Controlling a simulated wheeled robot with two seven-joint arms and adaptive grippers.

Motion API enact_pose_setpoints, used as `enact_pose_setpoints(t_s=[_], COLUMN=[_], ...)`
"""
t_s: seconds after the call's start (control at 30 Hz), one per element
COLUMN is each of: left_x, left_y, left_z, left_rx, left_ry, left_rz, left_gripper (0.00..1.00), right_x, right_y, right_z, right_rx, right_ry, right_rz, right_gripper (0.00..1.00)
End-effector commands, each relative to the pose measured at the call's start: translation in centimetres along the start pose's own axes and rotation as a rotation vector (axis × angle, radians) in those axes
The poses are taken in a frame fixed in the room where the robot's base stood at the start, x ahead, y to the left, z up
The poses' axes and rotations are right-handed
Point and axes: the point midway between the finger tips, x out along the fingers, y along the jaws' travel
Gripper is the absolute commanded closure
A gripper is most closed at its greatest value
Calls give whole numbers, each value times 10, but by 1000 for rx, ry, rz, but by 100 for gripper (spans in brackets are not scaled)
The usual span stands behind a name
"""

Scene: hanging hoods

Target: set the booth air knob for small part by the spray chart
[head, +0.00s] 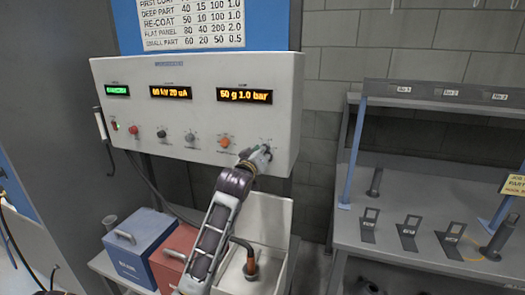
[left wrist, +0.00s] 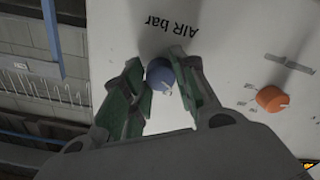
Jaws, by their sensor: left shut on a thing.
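The spray chart (head: 192,23) hangs above the control box (head: 200,107); its small part row reads 60, 20, 50, 0.5. The right display (head: 245,96) on the box reads 50 g 1.0 bar. My left gripper (head: 262,154) is at the rightmost knob and hides most of it in the head view. In the left wrist view the blue air knob (left wrist: 161,78), under the label "AIR bar" (left wrist: 172,25), sits between the green fingers of my left gripper (left wrist: 157,65), which is shut on it. My right gripper is not in view.
An orange knob (head: 225,142) is just left of my gripper; it also shows in the left wrist view (left wrist: 271,98). Below stand a blue box (head: 143,248), a red box (head: 172,252) and a pale bin (head: 270,215). A grey bench (head: 440,190) stands at the right.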

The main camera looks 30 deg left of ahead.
Motion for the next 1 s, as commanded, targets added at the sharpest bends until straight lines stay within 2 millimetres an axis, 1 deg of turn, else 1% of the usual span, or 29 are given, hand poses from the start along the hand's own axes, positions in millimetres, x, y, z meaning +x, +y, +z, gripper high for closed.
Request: enact_pose_setpoints(t_s=[0.07, 0.17, 0.53, 0.8, 1.0], left_x=[0, 0, 0, 0, 0], left_y=[0, 0, 1, 1, 1], left_z=[0, -1, -1, -1, -1], left_rx=[-44, -99, -302, -438, -504], left_ry=[-2, -1, -2, -1, -1], left_rz=[-2, -2, -2, -2, -1], left_gripper=[96, 96, 96, 96, 96], right_x=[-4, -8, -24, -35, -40], right_y=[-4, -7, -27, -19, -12], right_z=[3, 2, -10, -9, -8], right_rx=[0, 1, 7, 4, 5], right_ry=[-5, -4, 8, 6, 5], right_rz=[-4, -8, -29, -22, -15], right_gripper=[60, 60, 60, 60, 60])
